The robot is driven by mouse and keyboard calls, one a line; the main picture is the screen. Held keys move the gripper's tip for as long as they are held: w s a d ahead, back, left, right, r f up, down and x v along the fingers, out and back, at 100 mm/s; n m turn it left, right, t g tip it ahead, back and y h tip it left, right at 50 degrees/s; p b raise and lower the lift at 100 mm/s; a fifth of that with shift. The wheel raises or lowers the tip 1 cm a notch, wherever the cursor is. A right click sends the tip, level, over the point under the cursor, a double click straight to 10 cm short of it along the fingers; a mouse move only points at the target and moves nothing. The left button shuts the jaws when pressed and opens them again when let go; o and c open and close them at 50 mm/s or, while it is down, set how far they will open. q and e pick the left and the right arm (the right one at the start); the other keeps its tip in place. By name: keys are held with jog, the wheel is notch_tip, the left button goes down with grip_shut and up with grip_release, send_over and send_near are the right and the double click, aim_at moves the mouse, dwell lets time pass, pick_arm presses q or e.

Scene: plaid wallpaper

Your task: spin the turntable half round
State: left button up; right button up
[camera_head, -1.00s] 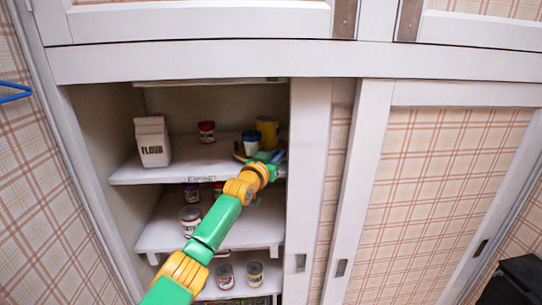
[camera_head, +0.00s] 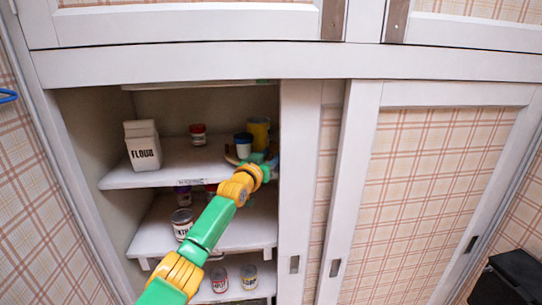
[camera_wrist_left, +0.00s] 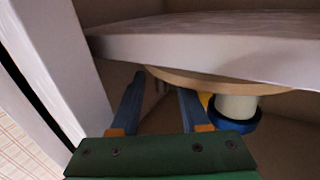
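The turntable (camera_head: 232,158) is a round wooden disc on the upper shelf of the open cupboard, partly hidden by my arm. A white jar with a blue lid (camera_head: 243,148) and a yellow container (camera_head: 260,130) stand at it. In the left wrist view, which is upside down, the disc's rim (camera_wrist_left: 225,84) and the blue-lidded jar (camera_wrist_left: 236,112) show. My left gripper (camera_head: 270,162) is at the disc's right front edge. Its two fingers (camera_wrist_left: 160,86) are apart, with nothing clearly between them, one tip close to the rim; contact cannot be told. My right gripper is out of view.
A flour carton (camera_head: 143,146) and a red-lidded jar (camera_head: 198,134) stand on the same shelf (camera_head: 122,178). Jars stand on the lower shelves, such as a white one (camera_head: 182,222). The sliding door frame (camera_head: 298,190) is close right of my gripper.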

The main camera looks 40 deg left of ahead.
pick_arm(q)
jog(key=shift+s+d+f, duration=0.15)
jog(key=shift+s, duration=0.35)
jog(key=s+d+b, duration=0.1)
jog(key=s+b, duration=0.1)
jog(key=s, duration=0.4)
